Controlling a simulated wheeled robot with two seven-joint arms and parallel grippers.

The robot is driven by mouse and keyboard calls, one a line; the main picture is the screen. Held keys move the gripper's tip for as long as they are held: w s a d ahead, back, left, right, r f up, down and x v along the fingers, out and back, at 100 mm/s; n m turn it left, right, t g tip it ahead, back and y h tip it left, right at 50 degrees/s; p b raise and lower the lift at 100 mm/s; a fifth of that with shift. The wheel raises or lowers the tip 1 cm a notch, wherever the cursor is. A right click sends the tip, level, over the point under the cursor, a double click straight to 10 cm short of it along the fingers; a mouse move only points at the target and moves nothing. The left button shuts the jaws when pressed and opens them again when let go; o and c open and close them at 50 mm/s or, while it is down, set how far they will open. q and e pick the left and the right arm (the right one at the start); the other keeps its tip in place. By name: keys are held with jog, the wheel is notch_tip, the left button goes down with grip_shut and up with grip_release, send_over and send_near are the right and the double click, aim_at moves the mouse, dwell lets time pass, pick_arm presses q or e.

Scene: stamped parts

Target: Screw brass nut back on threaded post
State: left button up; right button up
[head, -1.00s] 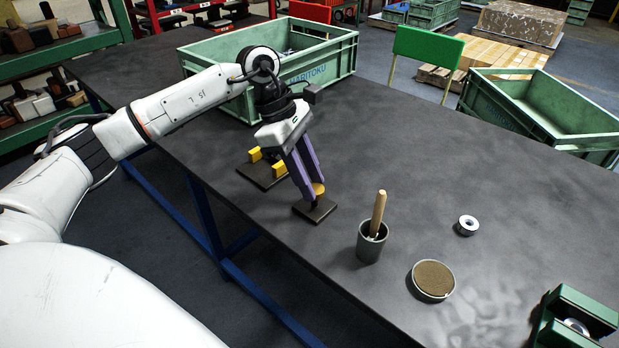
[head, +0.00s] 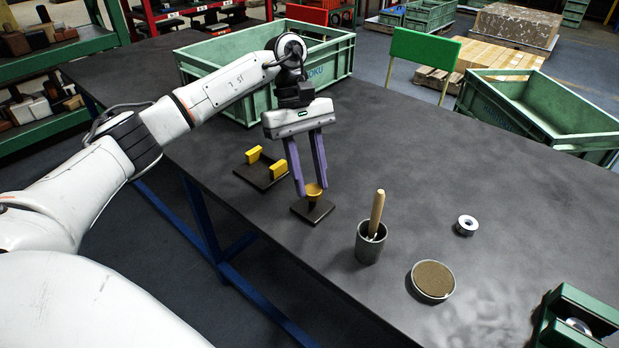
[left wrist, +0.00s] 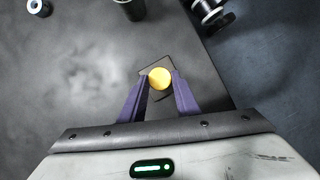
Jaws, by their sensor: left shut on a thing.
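The brass nut (head: 314,190) is a round, gold-coloured piece above a small dark square base (head: 312,211) on the table. The threaded post is hidden beneath the nut. My left gripper (head: 314,190) points down over the base, its purple fingers on either side of the nut and shut on it. In the left wrist view the nut (left wrist: 160,78) shows as a yellow disc between the fingertips, with the dark base (left wrist: 150,68) behind it. I cannot tell whether the nut is on the thread. My right gripper is not in view.
A dark plate with two yellow blocks (head: 276,169) lies just left of the base. A grey cup with a wooden-handled tool (head: 370,247), a round brown-filled dish (head: 432,281) and a metal ring (head: 466,225) stand to the right. A green crate (head: 225,85) is behind.

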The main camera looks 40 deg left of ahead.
pick_arm(q)
jog(key=o, duration=1.1)
jog(key=p+v, duration=0.1)
jog(key=v, duration=0.9)
jog(key=shift+r, duration=0.2)
